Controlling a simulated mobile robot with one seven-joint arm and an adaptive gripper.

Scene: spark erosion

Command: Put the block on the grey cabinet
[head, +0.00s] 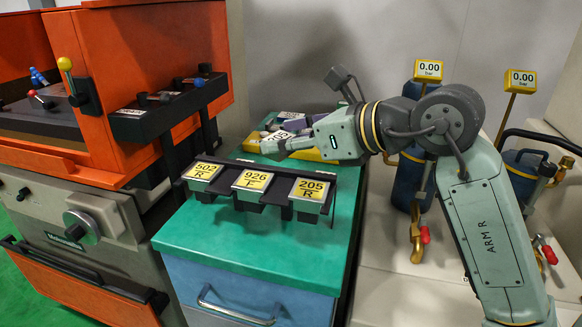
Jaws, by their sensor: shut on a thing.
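My gripper (270,146) is at the back of the green-topped cabinet (235,240), its fingers pointing left. It is shut on a small block (281,135) with a white label, mostly hidden by the fingers. Whether the block touches what is below it I cannot tell. A yellow tray-like piece (312,154) lies under and beside the gripper, and a purple labelled piece (296,121) is just behind. A grey cabinet body (110,215) with a round dial stands at the left, under an orange housing; I cannot tell whether it is the one named.
A dark rack (262,168) with blocks 502 R (203,172), 926 F (252,181) and 205 R (309,190) crosses the green top. The top's front is clear. Blue cylinders with gauges (429,70) stand right on a pale surface. An orange housing (150,60) rises at left.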

